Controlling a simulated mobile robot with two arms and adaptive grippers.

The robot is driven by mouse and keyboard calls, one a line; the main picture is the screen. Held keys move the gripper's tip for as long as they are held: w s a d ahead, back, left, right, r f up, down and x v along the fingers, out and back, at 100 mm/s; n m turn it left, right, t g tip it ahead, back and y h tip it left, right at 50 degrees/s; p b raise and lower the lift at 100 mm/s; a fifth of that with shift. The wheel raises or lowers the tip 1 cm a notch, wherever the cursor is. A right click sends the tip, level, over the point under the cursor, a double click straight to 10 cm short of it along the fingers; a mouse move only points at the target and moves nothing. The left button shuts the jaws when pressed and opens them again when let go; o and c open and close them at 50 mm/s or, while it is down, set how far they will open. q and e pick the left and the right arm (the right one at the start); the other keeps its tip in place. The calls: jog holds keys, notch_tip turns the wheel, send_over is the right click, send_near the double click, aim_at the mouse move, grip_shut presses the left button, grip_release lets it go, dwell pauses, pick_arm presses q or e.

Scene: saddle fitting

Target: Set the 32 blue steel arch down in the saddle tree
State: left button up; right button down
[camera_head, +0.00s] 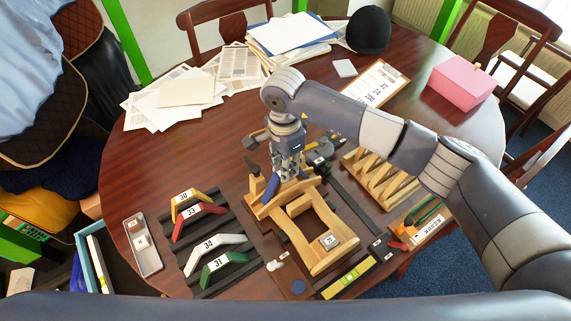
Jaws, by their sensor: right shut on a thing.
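The saddle tree (297,237) is a light wooden frame with an open middle, lying on the round table. A blue piece (271,188), which looks like the 32 blue steel arch, shows at the far end of the tree. My right gripper (288,176) points down over that end and is shut on the blue arch. The gripper hides much of the arch, and I cannot tell whether the arch touches the wood. My left gripper is not in view.
Left of the tree, a dark rack (226,236) holds yellow, red, white and green arches. A grey tray (143,256) stands farther left. A slatted wooden rack (376,186), a pink box (462,83), papers (187,92) and a black hat (368,30) are around. Tools crowd the tree.

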jog(key=shift+f+b, duration=0.8)
jog(key=shift+b, duration=0.2)
dwell(0.8)
jog(key=shift+b, duration=0.4)
dwell(0.9)
jog(key=c, duration=1.4)
grip_release()
jog(key=shift+o, duration=0.2)
jog(key=o, duration=0.4)
jog(key=shift+r, duration=0.15)
